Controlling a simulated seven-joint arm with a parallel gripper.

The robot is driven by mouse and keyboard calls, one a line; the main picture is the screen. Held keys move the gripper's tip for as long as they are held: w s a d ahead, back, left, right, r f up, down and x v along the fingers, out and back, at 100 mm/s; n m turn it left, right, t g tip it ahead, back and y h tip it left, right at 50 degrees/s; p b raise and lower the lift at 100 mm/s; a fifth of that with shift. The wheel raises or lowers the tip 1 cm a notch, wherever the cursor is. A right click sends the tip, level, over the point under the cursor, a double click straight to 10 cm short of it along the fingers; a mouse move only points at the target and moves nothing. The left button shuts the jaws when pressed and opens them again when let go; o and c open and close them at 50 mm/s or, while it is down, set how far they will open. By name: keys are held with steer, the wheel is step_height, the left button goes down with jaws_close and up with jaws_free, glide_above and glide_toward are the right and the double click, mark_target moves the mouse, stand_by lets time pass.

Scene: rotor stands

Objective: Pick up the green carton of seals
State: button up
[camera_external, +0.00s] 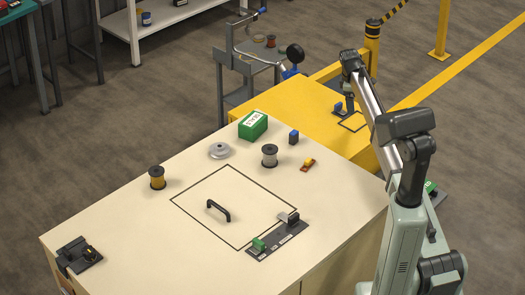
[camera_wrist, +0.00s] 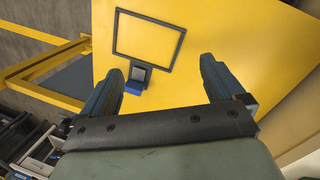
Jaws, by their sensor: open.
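The green carton (camera_external: 253,125) with a white printed label stands near the far corner of the cream table in the external view. Its print is too small to read well. My gripper (camera_external: 350,104) is to the right of the carton, over the yellow surface (camera_external: 300,107), well apart from it. The carton does not show in the wrist view.
Near the carton on the table (camera_external: 130,225) are a grey disc (camera_external: 219,151), a grey spool (camera_external: 269,155), a blue block (camera_external: 294,137) and a red-yellow item (camera_external: 308,164). A blue-black object (camera_wrist: 138,76) sits by a black outlined square below my gripper.

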steer(key=s+a+r+n+y, duration=0.1)
steer(key=s+a+r+n, duration=0.25)
steer(key=a, duration=0.65)
steer(key=s+a+r+n, duration=0.3)
steer(key=a+r+n, duration=0.1)
steer(key=a, duration=0.7)
step_height(320, 180, up, 6)
steer(key=r+n+g, duration=0.1)
steer(key=n, duration=0.7)
glide_above(253, 119)
steer(key=shift+y, duration=0.4)
step_height(253, 119, down, 14)
steer(key=shift+s+r, duration=0.1)
steer(key=shift+s, duration=0.05)
steer(key=c, duration=1.2)
steer(key=shift+r, duration=0.1)
